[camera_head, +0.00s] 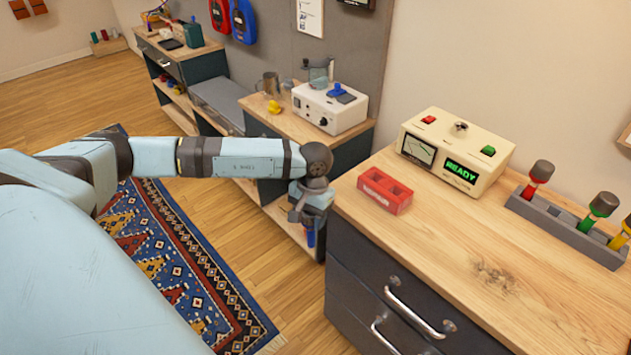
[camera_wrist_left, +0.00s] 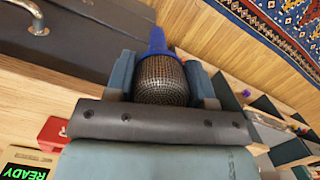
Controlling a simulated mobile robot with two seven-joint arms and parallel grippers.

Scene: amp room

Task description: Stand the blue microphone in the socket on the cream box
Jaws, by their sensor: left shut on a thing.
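My left gripper (camera_head: 309,218) is shut on the blue microphone (camera_head: 310,238) and holds it in the air beside the near bench's left edge, above the floor. In the left wrist view the microphone's dark mesh head (camera_wrist_left: 162,80) sits between the gripper fingers (camera_wrist_left: 162,72), its blue body pointing away. The cream box (camera_head: 478,180) stands at the back of the near bench, right of the gripper, with a lit READY display. A small metal fitting (camera_head: 461,127), apparently the socket, is on its top between a red and a green button. My right gripper is not in view.
A red two-hole block (camera_head: 384,191) lies on the wooden bench top (camera_head: 420,235) between the gripper and the cream box. A grey rack (camera_head: 566,228) with red, green and yellow microphones stands right. Another white box (camera_head: 330,108) stands on the farther bench. The bench front is clear.

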